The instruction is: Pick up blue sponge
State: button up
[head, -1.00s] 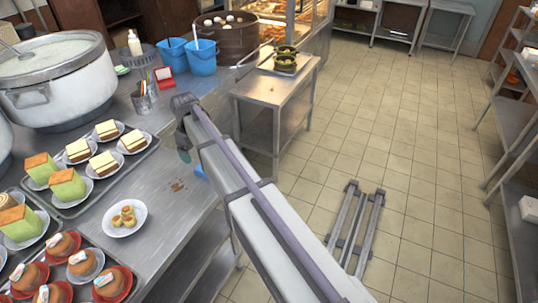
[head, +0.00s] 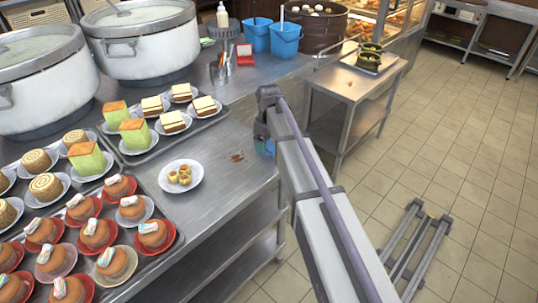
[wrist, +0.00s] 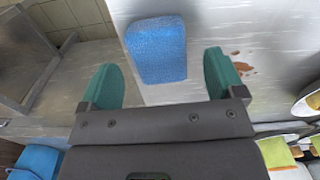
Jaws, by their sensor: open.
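The blue sponge (wrist: 157,50) lies on the steel counter in the wrist view, close to the counter's edge. My gripper (wrist: 162,82) is open, with its two green fingers apart. The sponge shows beyond and between the fingers, and nothing is held. In the head view my gripper (head: 264,140) is over the counter's right edge, small and partly hidden by my arm. The sponge is mostly hidden behind my gripper and arm there.
A white plate of small pastries (head: 181,177) stands left of my gripper, with a brown stain (head: 237,157) between. Cake trays (head: 150,155) fill the left counter. Blue buckets (head: 286,40) stand at the back. A steel side table (head: 345,85) stands to the right.

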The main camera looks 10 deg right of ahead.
aim_at(269, 144)
notch_tip(269, 144, down, 3)
jog(key=shift+r+b, duration=0.1)
jog(key=shift+b, duration=0.5)
jog(key=shift+r, duration=0.15)
jog(key=c, duration=1)
notch_tip(269, 144, up, 10)
jog(key=p, duration=1)
jog(key=shift+r+p, duration=0.15)
jog(key=shift+p, duration=0.2)
jog(key=o, duration=0.3)
jog(key=shift+c, duration=1.1)
